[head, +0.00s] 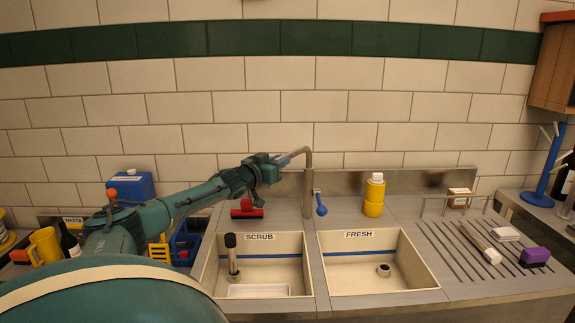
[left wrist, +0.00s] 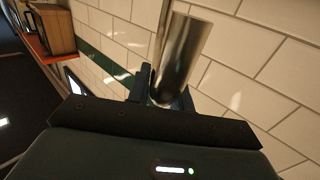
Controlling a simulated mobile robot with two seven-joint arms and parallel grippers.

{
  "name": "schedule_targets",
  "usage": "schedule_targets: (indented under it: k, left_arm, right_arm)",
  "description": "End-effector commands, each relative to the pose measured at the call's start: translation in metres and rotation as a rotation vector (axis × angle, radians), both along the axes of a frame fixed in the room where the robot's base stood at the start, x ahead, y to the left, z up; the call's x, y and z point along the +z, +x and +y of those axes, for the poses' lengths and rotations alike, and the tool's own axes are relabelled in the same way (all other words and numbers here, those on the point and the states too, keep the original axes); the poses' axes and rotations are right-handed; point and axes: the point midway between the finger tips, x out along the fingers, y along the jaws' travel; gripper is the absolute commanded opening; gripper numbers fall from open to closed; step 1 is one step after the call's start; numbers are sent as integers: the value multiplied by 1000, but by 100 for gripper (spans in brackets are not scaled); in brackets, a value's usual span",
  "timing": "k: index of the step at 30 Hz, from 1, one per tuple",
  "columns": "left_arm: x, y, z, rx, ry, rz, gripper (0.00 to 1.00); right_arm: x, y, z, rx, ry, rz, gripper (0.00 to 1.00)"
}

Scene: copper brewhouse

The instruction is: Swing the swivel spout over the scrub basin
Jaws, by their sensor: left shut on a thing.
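The swivel spout (head: 308,182) is a grey metal pipe standing behind the divider between the two basins. Its bent top points left, towards my left arm. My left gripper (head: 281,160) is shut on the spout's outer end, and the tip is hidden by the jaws. In the left wrist view the shiny spout tube (left wrist: 184,55) sits between the dark fingers (left wrist: 163,98). The scrub basin (head: 285,262) is in front and below, left of the fresh basin (head: 350,262). The held end appears above the back of the scrub side. My right gripper is not in view.
A blue lever (head: 321,207) is just right of the spout. A red scrubber (head: 246,210) lies behind the scrub basin, and a black-topped handle (head: 231,250) stands in it. A yellow bottle (head: 374,196) stands behind the fresh basin. The tiled wall is close behind.

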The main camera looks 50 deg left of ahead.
Motion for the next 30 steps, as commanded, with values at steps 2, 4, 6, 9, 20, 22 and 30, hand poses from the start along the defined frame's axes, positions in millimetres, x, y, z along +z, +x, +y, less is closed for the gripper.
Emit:
schedule_targets:
  k: [2,4,6,9,20,22,30]
  left_arm:
    - [2,-3,6,-2,4,-2,0]
    - [3,-5,9,-7,4,-2,0]
    - [2,-6,11,-11,3,-2,0]
    - [2,-7,12,-15,2,-3,0]
    - [2,-8,13,-17,2,-2,0]
    - [2,-8,13,-17,2,-2,0]
    - [1,-8,13,-18,1,-1,41]
  right_arm:
    - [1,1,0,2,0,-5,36]
    - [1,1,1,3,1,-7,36]
    - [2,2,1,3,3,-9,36]
    - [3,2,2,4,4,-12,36]
    - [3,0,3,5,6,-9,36]
    - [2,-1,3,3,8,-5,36]
    - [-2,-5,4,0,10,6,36]
